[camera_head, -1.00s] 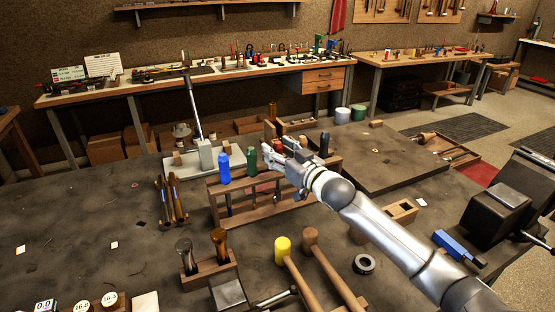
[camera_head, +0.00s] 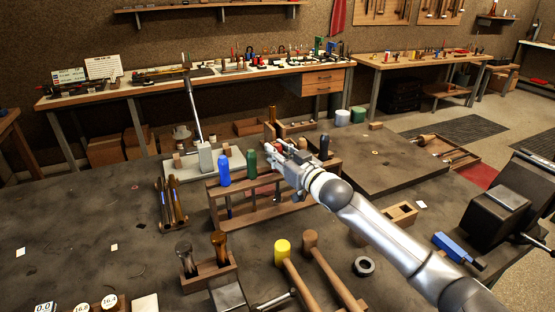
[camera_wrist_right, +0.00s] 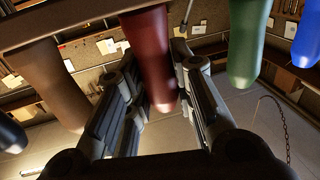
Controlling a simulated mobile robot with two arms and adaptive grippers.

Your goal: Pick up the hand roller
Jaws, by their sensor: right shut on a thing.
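A wooden rack (camera_head: 262,212) on the workbench holds several upright tools with coloured handles. My right gripper (camera_head: 279,160) is at the rack, just right of the green handle (camera_head: 251,162). In the right wrist view, my right gripper (camera_wrist_right: 165,100) is shut on a dark red handle (camera_wrist_right: 150,55) that stands between its fingers. The blue handle (camera_head: 224,167) is further left. The gripper hides most of the red-handled tool in the head view. I cannot tell from its handle whether it is the hand roller. My left gripper is not in view.
In the wrist view, a brown handle (camera_wrist_right: 50,80) stands close on the other side of the fingers from green. Two mallets (camera_head: 283,250) lie in front of the rack. A black vise (camera_head: 500,205) stands at the right. The bench's left part is mostly clear.

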